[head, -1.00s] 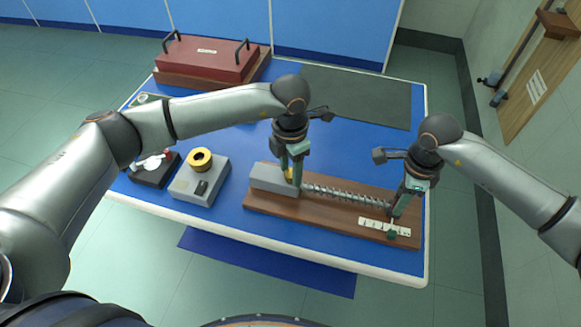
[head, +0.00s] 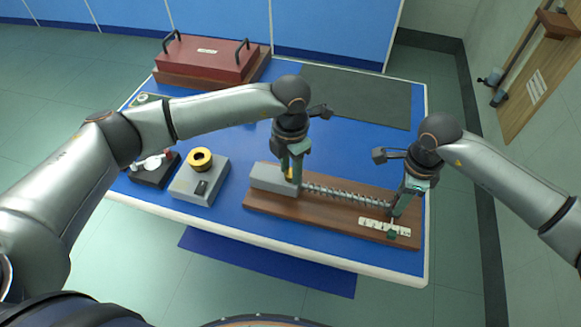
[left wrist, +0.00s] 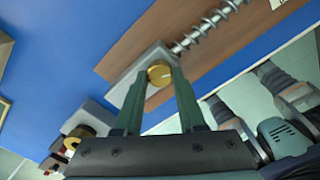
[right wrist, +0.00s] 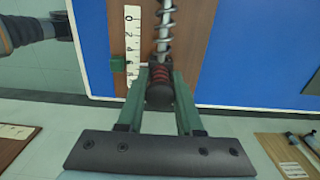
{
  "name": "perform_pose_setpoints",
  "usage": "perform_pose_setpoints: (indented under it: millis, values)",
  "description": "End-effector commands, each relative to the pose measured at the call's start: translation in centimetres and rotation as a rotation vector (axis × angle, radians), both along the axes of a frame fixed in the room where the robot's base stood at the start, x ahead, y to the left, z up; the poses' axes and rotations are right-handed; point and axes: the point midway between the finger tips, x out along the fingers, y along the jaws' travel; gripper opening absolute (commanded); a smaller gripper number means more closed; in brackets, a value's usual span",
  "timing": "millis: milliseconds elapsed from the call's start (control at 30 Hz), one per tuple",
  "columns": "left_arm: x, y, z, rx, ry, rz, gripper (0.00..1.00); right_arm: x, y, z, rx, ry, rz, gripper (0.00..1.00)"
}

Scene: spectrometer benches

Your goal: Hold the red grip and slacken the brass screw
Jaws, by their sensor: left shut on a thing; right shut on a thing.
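The brass screw (left wrist: 160,74) sits at the end of a grey block (head: 275,181) on a wooden board (head: 330,216). My left gripper (head: 290,180) points down at the block; in the left wrist view its fingers (left wrist: 160,84) are shut on the brass screw. A coil spring (head: 335,194) runs from the block to the right. The red grip (right wrist: 159,76), ribbed with a dark end, is at the spring's far end. My right gripper (right wrist: 159,84) is shut on it. In the head view the right gripper (head: 400,212) hides the grip.
A white scale (head: 376,226) with a green pointer lies on the board near the right gripper. A grey box with a yellow ring (head: 200,160) and a dark device (head: 155,170) stand left. A red case (head: 207,58) and a dark mat (head: 360,97) lie behind.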

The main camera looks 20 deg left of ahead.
Motion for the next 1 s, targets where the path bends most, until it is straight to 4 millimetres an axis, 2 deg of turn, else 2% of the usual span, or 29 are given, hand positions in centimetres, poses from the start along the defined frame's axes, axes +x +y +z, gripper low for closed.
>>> perform_pose_setpoints:
  millis: [700,1000]
  values:
    - [0.05,-0.1,0.15,0.0,-0.002,0.627,0.0,0.11,-0.18,0.08,-0.003,-0.002,-0.003,0.0]
    - [0.07,-0.12,0.14,0.0,-0.003,0.836,0.0,0.11,-0.18,0.08,-0.003,-0.002,-0.003,0.0]
